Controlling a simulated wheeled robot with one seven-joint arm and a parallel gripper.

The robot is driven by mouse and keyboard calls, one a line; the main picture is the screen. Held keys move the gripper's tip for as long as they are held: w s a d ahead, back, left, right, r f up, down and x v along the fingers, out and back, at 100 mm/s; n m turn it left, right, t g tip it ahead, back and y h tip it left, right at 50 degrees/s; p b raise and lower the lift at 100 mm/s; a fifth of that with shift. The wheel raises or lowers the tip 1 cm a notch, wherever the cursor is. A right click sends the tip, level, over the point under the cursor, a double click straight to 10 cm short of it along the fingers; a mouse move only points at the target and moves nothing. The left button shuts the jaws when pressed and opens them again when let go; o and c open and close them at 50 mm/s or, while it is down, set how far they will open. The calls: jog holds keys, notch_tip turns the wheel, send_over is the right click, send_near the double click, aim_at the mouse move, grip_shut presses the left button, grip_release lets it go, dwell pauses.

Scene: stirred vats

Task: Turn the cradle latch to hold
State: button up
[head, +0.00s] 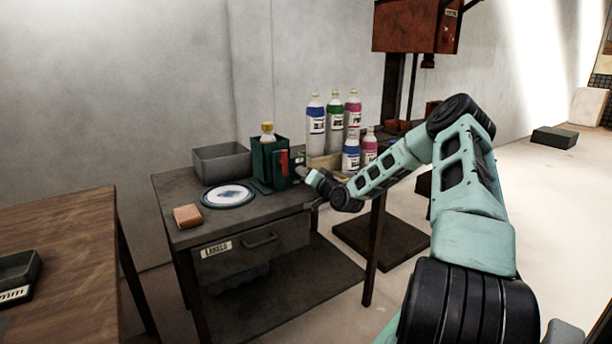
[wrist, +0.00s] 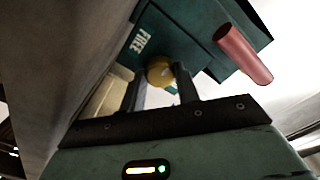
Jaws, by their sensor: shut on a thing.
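The dark green cradle (head: 257,165) stands on the grey table and holds a bottle with a yellow cap (head: 267,127). A red handle (head: 283,164) is on the cradle; it also shows in the wrist view (wrist: 243,55), sticking out to the right. The wrist view shows the word FREE on the green face beside a round yellow knob (wrist: 159,72), which looks like part of the latch. My gripper (head: 303,172) is at the cradle's right side, its fingers closed on the knob. The fingers partly hide the knob, and no HOLD mark is visible.
On the grey table (head: 188,238) are a grey bin (head: 221,161), a blue-and-white plate (head: 228,195) and an orange-brown block (head: 187,216). Several labelled bottles (head: 335,120) stand close behind my gripper. A drawer marked LABELS (head: 250,254) is below. A wooden table (head: 60,260) stands at left.

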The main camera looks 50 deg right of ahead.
dwell(0.3)
jog(key=o, duration=1)
jog(key=shift+c, duration=0.2)
jog(key=p+v, duration=0.1)
jog(key=v, duration=1.6)
jog(key=shift+s, duration=0.2)
jog(key=shift+a, duration=0.15)
